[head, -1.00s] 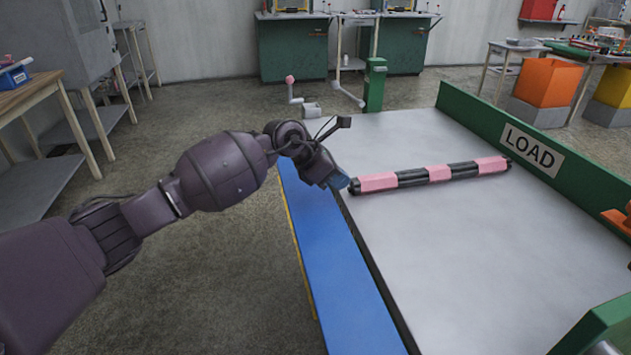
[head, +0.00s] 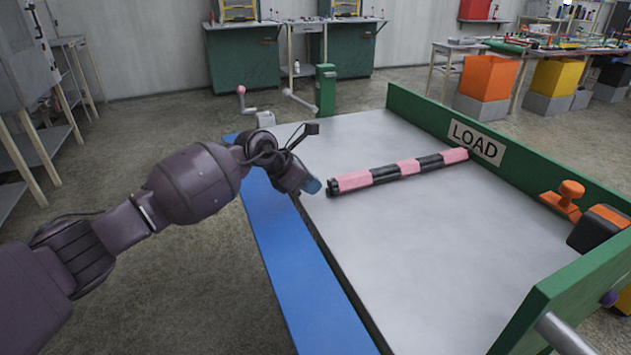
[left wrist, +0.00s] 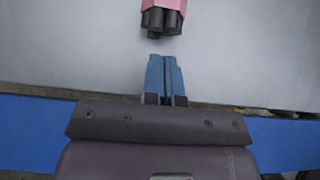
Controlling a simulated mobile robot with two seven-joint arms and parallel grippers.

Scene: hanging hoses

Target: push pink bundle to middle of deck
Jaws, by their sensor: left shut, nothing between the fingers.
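The pink bundle (head: 408,167), black rods with pink bands, lies on the grey deck (head: 430,235). It runs from near the deck's blue-edged side toward the green wall with the LOAD sign. My left gripper (head: 314,186) is shut and empty, just left of the bundle's near end. In the left wrist view the blue fingertips (left wrist: 163,60) are together over the deck's edge, pointing at the dark rod ends of the bundle (left wrist: 162,18). A small gap shows between them. My right gripper is not in view.
A blue strip (head: 290,265) runs along the deck's left side. A green wall (head: 535,180) with a LOAD sign (head: 476,142) bounds the far right side. An orange knob (head: 570,190) and a green panel (head: 570,290) stand at the right. The front of the deck is clear.

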